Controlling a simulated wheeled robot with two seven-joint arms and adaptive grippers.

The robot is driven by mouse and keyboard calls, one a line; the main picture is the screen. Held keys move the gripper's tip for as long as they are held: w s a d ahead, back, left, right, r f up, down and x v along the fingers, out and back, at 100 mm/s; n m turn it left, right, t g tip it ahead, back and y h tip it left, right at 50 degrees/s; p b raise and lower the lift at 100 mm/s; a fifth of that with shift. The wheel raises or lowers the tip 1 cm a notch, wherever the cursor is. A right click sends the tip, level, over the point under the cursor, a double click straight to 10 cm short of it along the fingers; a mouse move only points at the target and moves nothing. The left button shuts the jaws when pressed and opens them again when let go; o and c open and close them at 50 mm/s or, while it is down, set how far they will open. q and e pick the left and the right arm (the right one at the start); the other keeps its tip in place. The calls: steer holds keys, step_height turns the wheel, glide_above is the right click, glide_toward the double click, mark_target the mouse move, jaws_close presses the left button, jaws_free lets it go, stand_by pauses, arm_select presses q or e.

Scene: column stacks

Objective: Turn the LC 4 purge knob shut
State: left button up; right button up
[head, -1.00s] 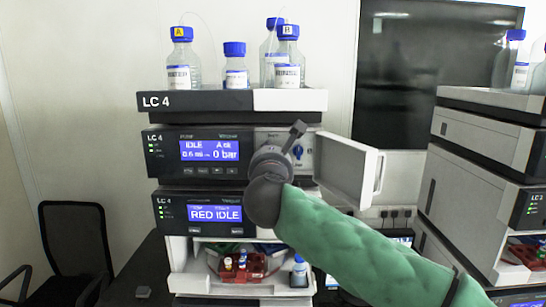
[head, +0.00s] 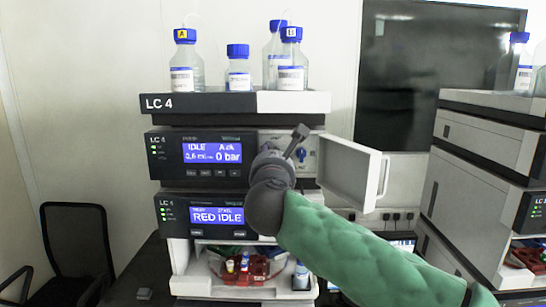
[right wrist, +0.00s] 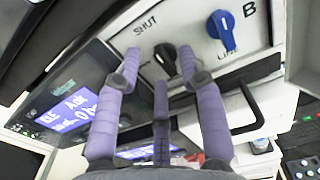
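The LC 4 stack (head: 200,102) stands in the middle of the head view, with a small white door swung open on its pump module. In the right wrist view a black knob (right wrist: 165,56) sits on the white panel near the word SHUT. My right gripper (right wrist: 160,52) has its purple fingers spread, one on each side of the black knob; I cannot tell whether they touch it. In the head view my right gripper (head: 299,134) is at the panel and its hand hides the black knob. My left gripper is not in view.
A blue knob (right wrist: 221,30) marked LINE and B is close beside the black one; it also shows in the head view (head: 301,154). The open door (head: 350,172) stands just right of my gripper. Blue-capped bottles (head: 238,68) stand on top.

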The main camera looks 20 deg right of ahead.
steer(key=v, duration=1)
steer(key=shift+s, duration=0.4)
